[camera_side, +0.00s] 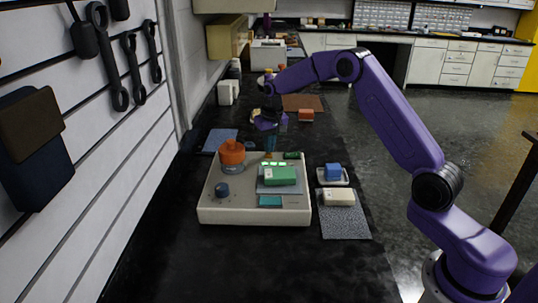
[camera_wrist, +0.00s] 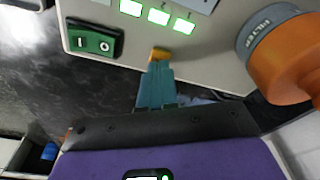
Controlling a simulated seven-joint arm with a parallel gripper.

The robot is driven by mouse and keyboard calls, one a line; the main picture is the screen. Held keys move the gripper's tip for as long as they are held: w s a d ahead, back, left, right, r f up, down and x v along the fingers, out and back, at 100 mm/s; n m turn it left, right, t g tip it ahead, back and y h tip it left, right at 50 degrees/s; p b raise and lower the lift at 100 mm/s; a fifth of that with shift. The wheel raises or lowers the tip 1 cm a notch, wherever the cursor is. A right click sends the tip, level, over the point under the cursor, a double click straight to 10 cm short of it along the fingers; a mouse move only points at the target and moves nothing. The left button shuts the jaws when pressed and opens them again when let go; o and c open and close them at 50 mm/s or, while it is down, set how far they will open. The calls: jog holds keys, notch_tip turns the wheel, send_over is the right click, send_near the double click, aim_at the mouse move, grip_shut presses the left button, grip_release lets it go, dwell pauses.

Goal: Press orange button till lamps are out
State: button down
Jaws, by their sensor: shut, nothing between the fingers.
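A pale control box (camera_side: 212,205) stands on the dark bench. Three small lamps (camera_side: 274,163) on its top glow green; they are also lit in the wrist view (camera_wrist: 158,16). A small orange button (camera_wrist: 160,54) sits near the box's far edge, beside the lamps; in the side view it shows as a small orange spot (camera_side: 269,156). My gripper (camera_wrist: 157,74) is shut and empty, its teal fingertips right at the button and covering part of it. I cannot tell whether they touch or press it. In the side view my gripper (camera_side: 269,146) points down there.
A large orange-topped filter (camera_side: 232,153) stands close beside the gripper. A green rocker switch (camera_wrist: 95,40) lies on its other side.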

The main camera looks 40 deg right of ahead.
aim_at(268, 156)
jog(key=shift+f, duration=0.65)
dwell(0.8)
jog(key=shift+r, duration=3.55)
jog(key=s+a+r+n, duration=0.2)
jog(key=s+a+n, duration=0.2)
jog(key=s+a, duration=0.5)
jog(key=s+a+r+n, duration=0.3)
jog(key=s+a, duration=0.5)
jog(key=s, duration=0.3)
jog(key=s+d+f+n, duration=0.1)
jog(key=s+n, duration=0.3)
jog(key=s, duration=0.9)
jog(key=s+d+f+n+g, duration=0.1)
jog(key=s+d+f+n, duration=0.1)
jog(key=s, duration=1.1)
jog(key=d+n, duration=0.1)
jog(key=n, duration=0.1)
jog(key=shift+s+d+n+g+y, duration=0.2)
jog(key=shift+n+g+y, duration=0.1)
jog(key=shift+y, duration=0.1)
